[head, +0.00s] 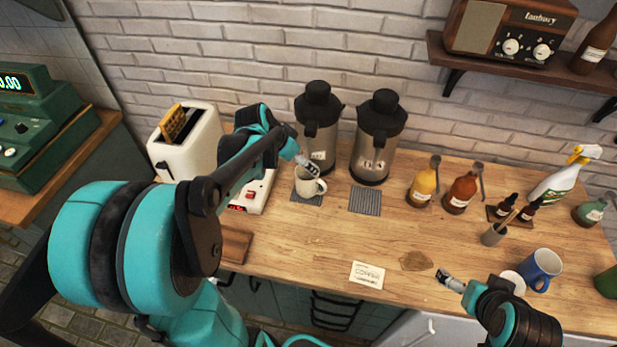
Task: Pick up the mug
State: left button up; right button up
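A white mug (308,188) stands upright on a dark ribbed mat in front of the left metal dispenser. My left gripper (312,167) is at the mug's rim from above, its fingers overlapping the rim in this view. Whether the fingers are closed on the rim is too small to tell. A blue mug (541,270) stands upright at the right of the counter. My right gripper (448,281) is low over the front of the counter, left of the blue mug, with nothing visible in it. Its finger gap cannot be made out.
Two metal dispensers (375,142) stand behind the white mug. A white toaster (186,138) stands left. An empty ribbed mat (365,200) lies right of the white mug. Sauce bottles (461,190) stand further right. A card (367,274) and brown spill (416,261) lie near the front.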

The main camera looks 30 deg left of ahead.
aim_at(312, 184)
pick_arm(q)
jog(key=shift+w+a+f, duration=0.15)
jog(key=shift+w+a, duration=0.1)
jog(key=shift+a, duration=0.1)
jog(key=shift+w+f, duration=0.15)
jog(key=shift+f, duration=0.2)
jog(key=a+b+x, duration=0.1)
jog(key=b+x, duration=0.1)
jog(key=x, duration=0.5)
jog(key=shift+s+d+f, duration=0.3)
jog(key=shift+s, duration=0.15)
jog(key=shift+c, duration=1)
jog(key=c, duration=1.8)
jog(key=shift+r, duration=0.15)
